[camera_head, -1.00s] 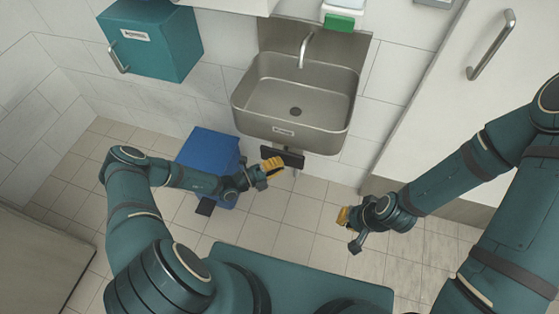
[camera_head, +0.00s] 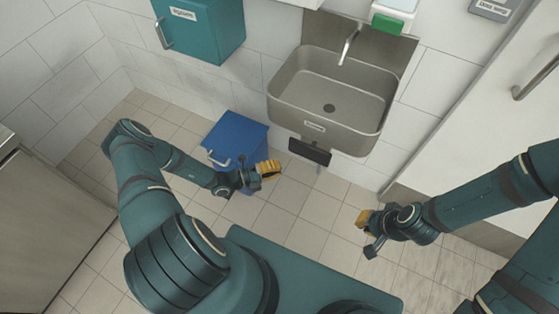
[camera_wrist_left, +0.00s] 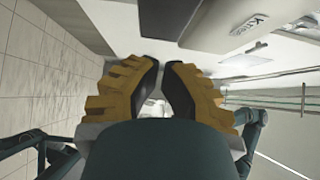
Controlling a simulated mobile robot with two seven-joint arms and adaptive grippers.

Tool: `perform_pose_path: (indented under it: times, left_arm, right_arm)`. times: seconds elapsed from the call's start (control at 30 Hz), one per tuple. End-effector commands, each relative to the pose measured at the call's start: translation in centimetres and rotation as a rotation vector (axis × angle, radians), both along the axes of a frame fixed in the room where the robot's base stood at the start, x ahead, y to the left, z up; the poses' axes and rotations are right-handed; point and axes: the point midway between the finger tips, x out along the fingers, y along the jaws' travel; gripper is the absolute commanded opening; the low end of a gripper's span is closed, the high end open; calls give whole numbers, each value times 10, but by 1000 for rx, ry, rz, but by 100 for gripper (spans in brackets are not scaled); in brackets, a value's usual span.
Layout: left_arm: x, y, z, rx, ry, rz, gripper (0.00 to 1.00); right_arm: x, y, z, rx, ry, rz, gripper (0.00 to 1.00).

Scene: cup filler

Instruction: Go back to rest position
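My left gripper (camera_head: 268,170) has yellow ribbed fingers and hangs over the floor, just right of the blue bin in the head view. In the left wrist view its two dark finger pads (camera_wrist_left: 162,68) stand slightly apart, with a narrow gap between them and nothing held. My right gripper (camera_head: 363,218) points left over the tiles, below and right of the sink. Its fingers are small and overlap in the head view, so their spacing is unclear. No object shows in it.
A metal sink (camera_head: 328,110) with a tap is on the wall ahead. A blue bin (camera_head: 236,137) stands on the floor near my left gripper. A teal cabinet (camera_head: 205,32) hangs upper left. A white door with handle (camera_head: 535,80) is at right. Tiled floor between the grippers is clear.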

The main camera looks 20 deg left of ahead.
Motion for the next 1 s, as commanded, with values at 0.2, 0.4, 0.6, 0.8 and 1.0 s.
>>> perform_pose_path:
  times: [0.2,0.4,0.6,0.8,1.0]
  left_arm:
    - [0,0,0,0,0,0,0]
    - [-8,-27,6,111,-47,-134,0]
    - [-65,-97,16,568,-378,-690,0]
    - [-117,-109,27,1004,-1012,-1296,0]
    - [-120,-102,59,1272,-1818,-1744,0]
  right_arm:
    - [0,0,0,0,0,0,0]
    - [0,0,0,0,0,0,0]
    - [0,0,0,0,0,0,0]
    - [0,0,0,0,0,0,0]
    - [0,0,0,0,0,0,0]
